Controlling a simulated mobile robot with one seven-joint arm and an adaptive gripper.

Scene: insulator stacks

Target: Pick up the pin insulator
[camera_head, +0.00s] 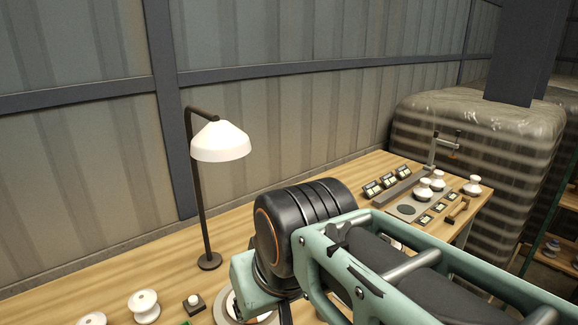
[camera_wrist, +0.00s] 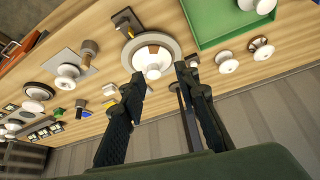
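In the wrist view, my gripper (camera_wrist: 160,78) is open, its two dark fingers apart. A white insulator with a tan-brown upper part (camera_wrist: 153,62) shows between and just beyond the fingertips. It stands on a round grey plate (camera_wrist: 131,52). I see no finger touching it, but the depth gap is hard to judge. Several other white insulators are around, and I cannot tell from shape alone which one is the pin insulator. In the head view, my arm hides the gripper and most of this spot; only the edge of the round plate (camera_head: 222,309) shows.
Two white spool insulators (camera_wrist: 227,62) (camera_wrist: 260,48) stand beside a green tray (camera_wrist: 216,28). A white insulator on a grey square plate (camera_wrist: 68,74) stands left. In the head view, a white-shaded lamp (camera_head: 220,142) rises from the wooden bench, and more insulators (camera_head: 424,190) stand farther right.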

